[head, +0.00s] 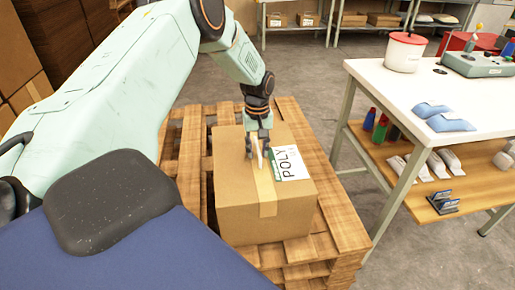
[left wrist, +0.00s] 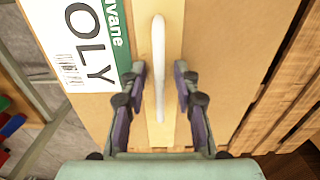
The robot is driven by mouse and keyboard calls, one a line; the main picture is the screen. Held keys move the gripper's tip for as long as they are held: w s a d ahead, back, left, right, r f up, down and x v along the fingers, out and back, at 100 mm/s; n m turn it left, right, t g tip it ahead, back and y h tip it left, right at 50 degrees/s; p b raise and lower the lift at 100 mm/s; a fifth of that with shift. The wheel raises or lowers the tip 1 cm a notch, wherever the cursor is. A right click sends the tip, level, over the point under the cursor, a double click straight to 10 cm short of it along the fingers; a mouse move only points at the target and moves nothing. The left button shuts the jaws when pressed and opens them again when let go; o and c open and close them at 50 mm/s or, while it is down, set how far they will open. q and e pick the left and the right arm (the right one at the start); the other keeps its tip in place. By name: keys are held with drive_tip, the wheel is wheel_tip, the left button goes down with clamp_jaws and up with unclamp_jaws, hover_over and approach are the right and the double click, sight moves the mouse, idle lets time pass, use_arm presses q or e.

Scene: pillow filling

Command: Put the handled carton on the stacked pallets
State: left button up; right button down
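The brown carton (head: 235,192) sits upright on the stacked wooden pallets (head: 335,222), with a tape strip and a white-green POLY label on top. Its white handle (head: 257,152) stands up from the middle of the lid. My left gripper (head: 261,152) points down over the lid at the handle. In the left wrist view the handle (left wrist: 158,45) runs between the two fingers, with a gap on each side. The left gripper is open. My right gripper is not in view.
A white table (head: 375,90) with a lower wooden shelf stands to the right, carrying a red-white pot (head: 405,52) and blue items. Stacked cartons (head: 60,45) stand at the back left. Shelving is at the back. Bare floor lies between the pallets and the shelving.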

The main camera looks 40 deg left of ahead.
use_arm(q)
wheel_tip(320, 180, up, 12)
drive_tip(key=p, duration=0.2)
drive_tip(key=shift+r, duration=0.15)
drive_tip(key=shift+s+d, duration=0.1)
drive_tip(key=shift+s, duration=0.05)
idle(0.3)
